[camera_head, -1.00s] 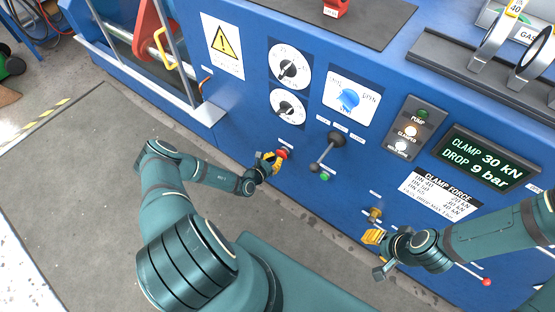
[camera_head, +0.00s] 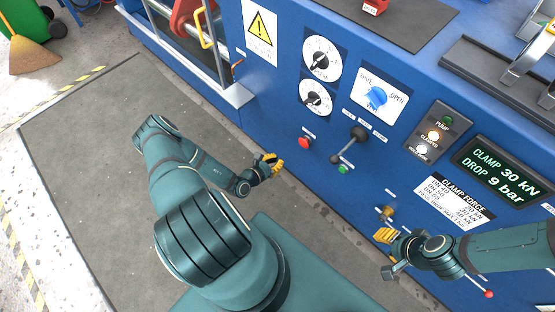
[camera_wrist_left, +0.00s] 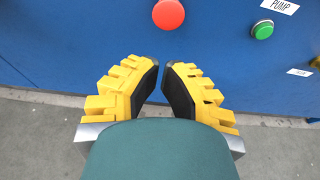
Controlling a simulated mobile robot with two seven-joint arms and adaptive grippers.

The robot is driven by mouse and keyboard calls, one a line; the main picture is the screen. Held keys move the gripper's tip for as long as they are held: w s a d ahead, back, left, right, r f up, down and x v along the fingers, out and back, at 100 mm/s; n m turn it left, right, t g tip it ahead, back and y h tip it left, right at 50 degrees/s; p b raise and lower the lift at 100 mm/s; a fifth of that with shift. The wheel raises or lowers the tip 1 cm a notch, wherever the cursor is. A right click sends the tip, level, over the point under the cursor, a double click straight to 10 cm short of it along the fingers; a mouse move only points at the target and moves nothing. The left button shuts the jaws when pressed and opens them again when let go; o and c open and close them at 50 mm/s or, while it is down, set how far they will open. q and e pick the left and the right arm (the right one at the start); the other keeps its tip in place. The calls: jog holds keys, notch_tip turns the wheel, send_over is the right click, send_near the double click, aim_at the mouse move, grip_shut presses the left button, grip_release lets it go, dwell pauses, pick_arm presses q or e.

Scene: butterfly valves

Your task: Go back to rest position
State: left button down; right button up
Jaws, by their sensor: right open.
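My left gripper (camera_head: 275,163) hangs in front of the blue panel, left of and apart from the red button (camera_head: 305,142). In the left wrist view, the red button (camera_wrist_left: 168,14) is ahead of my left gripper (camera_wrist_left: 161,67). Its yellow fingers lean together, tips almost meeting, with nothing seen between them. My right gripper (camera_head: 386,236) is at the lower right, just below a small brass knob (camera_head: 388,212). It is open; its fingers are small in the view, and whether they touch anything cannot be told.
The blue machine panel (camera_head: 290,95) carries a grey-black lever (camera_head: 357,133), a green button (camera_head: 342,169), two dials (camera_head: 321,59) and a blue valve knob (camera_head: 376,97). Grey floor mat (camera_head: 80,150) lies free at left. A broom (camera_head: 33,55) stands at the far left.

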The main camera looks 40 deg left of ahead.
dwell(0.3)
pick_arm(q)
jog(key=s+d+r+m+g+h, duration=0.1)
jog(key=d+r+m+g+h, duration=0.3)
jog(key=d, duration=0.5)
jog(key=d+r+m+g+h, duration=0.3)
jog(key=d+m+h, duration=0.35)
jog(key=d, duration=0.25)
jog(key=s+d+r+m+g+y, duration=0.25)
jog(key=s+d+m+g, duration=0.35)
jog(key=s+m+g, duration=0.3)
notch_tip(320, 180, up, 10)
jog(key=d+m+t+y, duration=0.1)
jog(key=m+y, duration=0.1)
jog(key=m, duration=0.5)
jog(key=w+m+t+y, duration=0.1)
jog(key=m+t+y, duration=0.1)
jog(key=m, duration=0.5)
jog(key=shift+d+r+y, duration=0.2)
jog(key=shift+d+y, duration=0.15)
jog(key=shift+y, duration=0.25)
jog(key=shift+w, duration=0.1)
